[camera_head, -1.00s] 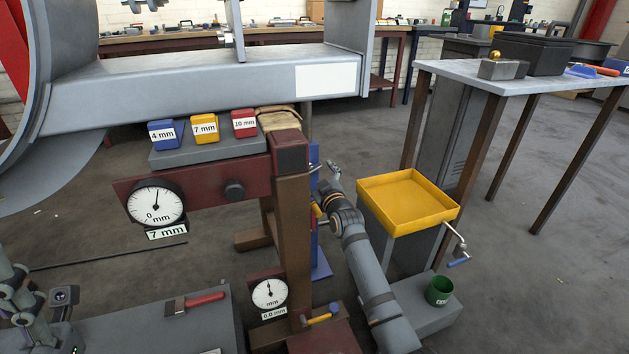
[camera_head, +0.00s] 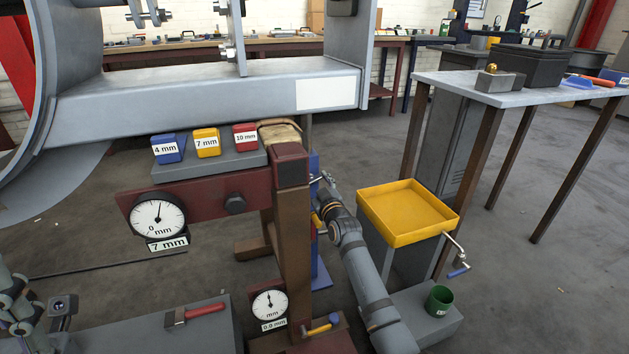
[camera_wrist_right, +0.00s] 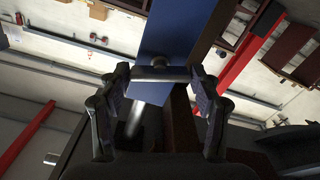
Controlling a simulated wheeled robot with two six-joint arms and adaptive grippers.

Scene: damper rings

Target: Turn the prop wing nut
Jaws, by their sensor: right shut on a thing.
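The prop (camera_head: 316,250) is a blue upright behind the brown post; its blue plate fills the upper middle of the right wrist view (camera_wrist_right: 165,38). The wing nut (camera_wrist_right: 160,74) shows there as a grey metal bar across the prop. My right gripper (camera_wrist_right: 159,80) has one finger at each end of this bar and is shut on it. In the head view my right gripper (camera_head: 322,182) is small and partly hard to separate from the prop; the wing nut cannot be made out there. Grey links of my left arm show at the lower left edge; its jaw state is unclear.
The brown post and dark red beam (camera_head: 200,195) with dial gauges (camera_head: 158,217) stand close left of my right gripper. A yellow tray (camera_head: 410,238) on a grey stand, with a crank (camera_head: 456,262), is right of my right forearm. A green cup (camera_head: 438,300) stands low right.

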